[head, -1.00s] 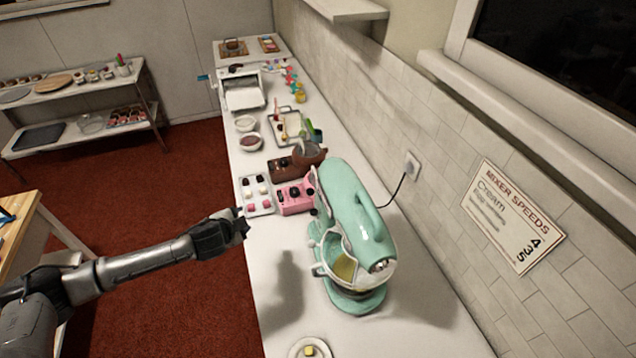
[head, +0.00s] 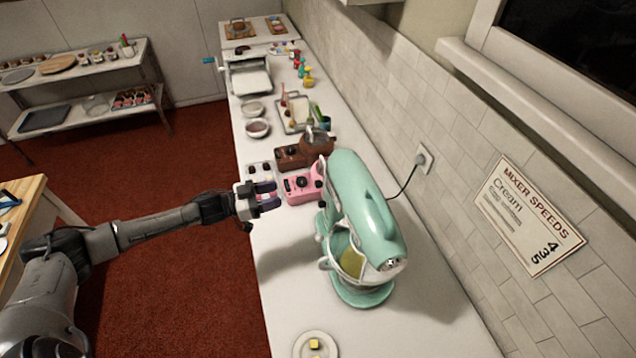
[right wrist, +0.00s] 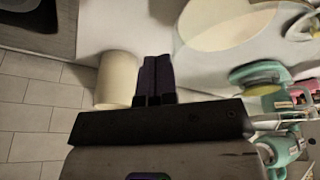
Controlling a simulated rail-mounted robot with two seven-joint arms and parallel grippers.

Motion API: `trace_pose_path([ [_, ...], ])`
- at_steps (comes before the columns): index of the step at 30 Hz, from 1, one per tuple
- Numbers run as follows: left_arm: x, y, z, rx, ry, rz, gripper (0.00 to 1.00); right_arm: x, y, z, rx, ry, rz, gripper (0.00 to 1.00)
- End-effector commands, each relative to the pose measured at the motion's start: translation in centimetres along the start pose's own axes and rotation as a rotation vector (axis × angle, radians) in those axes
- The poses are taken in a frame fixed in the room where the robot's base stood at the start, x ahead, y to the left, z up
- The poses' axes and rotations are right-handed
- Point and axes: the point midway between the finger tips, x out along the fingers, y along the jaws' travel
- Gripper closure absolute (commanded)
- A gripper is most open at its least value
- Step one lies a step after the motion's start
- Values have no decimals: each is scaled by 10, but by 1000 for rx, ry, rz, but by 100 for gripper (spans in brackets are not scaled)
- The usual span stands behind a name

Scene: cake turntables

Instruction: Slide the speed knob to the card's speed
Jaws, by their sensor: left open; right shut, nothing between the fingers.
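The mint-green stand mixer (head: 362,215) stands on the white counter with a yellowish content in its bowl (head: 350,262). I cannot make out its speed knob. My left gripper (head: 268,197) is open and empty at the counter's left edge, left of the mixer and close to a pink box with a dark dial (head: 302,187). My right gripper (right wrist: 156,75) is shut and empty in the right wrist view, with the mixer (right wrist: 262,85) off to the right.
A brown box (head: 291,157) stands behind the pink one. A small plate (head: 316,345) with a yellow cube sits at the counter's front. A cord runs from the mixer to a wall outlet (head: 424,158).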

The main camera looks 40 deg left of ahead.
Motion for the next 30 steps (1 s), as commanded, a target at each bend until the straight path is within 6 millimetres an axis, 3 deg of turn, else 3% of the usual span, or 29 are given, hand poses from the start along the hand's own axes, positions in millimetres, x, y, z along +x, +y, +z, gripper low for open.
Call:
trace_pose_path([
  [21,107,-1,-3,4,1,-2,50,-20,-2,-8,9,3,-8,100],
  [30,129,0,-1,4,0,-2,50,-23,0,-8,2,3,-2,100],
])
